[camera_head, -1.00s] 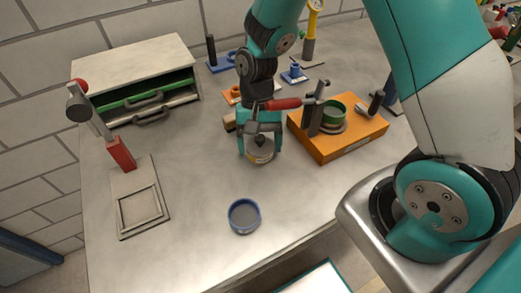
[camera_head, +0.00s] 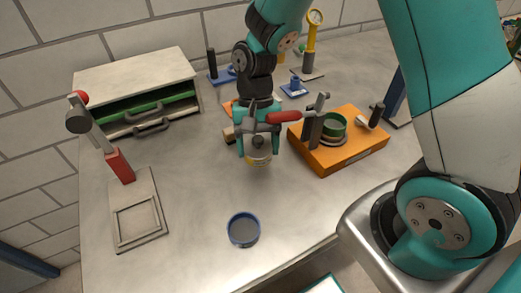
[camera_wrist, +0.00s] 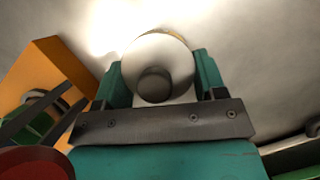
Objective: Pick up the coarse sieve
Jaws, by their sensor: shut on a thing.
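My gripper (camera_head: 258,152) is shut on a round pale container (camera_head: 259,157) with a yellow band and a dark knob on top. Its teal fingers are on either side of it. In the wrist view the pale top (camera_wrist: 158,58) and knob sit between the fingers. It appears slightly above the table. A blue-rimmed round dish (camera_head: 243,229) with a grey inside stands apart near the front edge. A green ring (camera_head: 333,127) sits on the orange block to the right. I cannot tell which of these is the coarse sieve.
The orange block (camera_head: 350,155) with upright posts and a red-handled tool (camera_head: 298,117) is close to my gripper's right. A drawer cabinet (camera_head: 145,80) stands back left. A grey framed plate (camera_head: 138,217) lies front left. The table's middle left is clear.

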